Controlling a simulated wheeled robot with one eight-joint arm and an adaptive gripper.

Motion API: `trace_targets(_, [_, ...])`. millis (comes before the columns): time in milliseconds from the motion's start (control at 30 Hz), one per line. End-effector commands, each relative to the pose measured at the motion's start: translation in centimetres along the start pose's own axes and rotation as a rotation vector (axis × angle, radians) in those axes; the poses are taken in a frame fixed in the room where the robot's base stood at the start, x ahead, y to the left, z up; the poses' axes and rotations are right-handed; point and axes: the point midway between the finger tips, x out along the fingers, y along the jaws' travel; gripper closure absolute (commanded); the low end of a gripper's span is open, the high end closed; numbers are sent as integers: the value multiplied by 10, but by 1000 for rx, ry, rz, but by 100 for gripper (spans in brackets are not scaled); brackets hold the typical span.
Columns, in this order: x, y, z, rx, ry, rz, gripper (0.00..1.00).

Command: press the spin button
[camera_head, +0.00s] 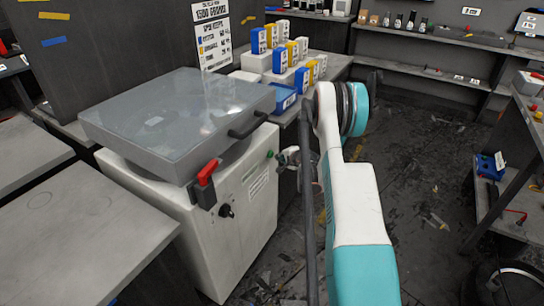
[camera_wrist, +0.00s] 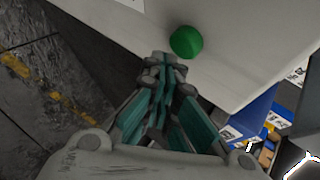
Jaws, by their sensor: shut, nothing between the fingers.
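The spin coater (camera_head: 190,200) is a white box with a grey translucent lid (camera_head: 175,112), which is down. A small green button (camera_head: 270,154), the likely spin button, sits high on its front panel, toward the right edge. In the wrist view the green button (camera_wrist: 187,41) is large, round and unobstructed. My gripper (camera_head: 284,156) is close to the right of the button in the head view. In the wrist view its fingertips (camera_wrist: 165,66) are together and empty, just below and left of the button. I cannot tell whether they touch it.
A red lever (camera_head: 207,172) and a black knob (camera_head: 226,210) are on the machine's front. The lid has a dark handle (camera_head: 248,125). Blue, yellow and white boxes (camera_head: 285,58) stand on the bench behind. The floor at right is mostly clear with scraps.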

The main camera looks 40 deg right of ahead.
Motion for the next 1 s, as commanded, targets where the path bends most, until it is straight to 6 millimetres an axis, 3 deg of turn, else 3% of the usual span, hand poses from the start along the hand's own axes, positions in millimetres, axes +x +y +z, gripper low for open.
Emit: trace_targets(1000, [6, -5, 4, 0, 0, 0, 100])
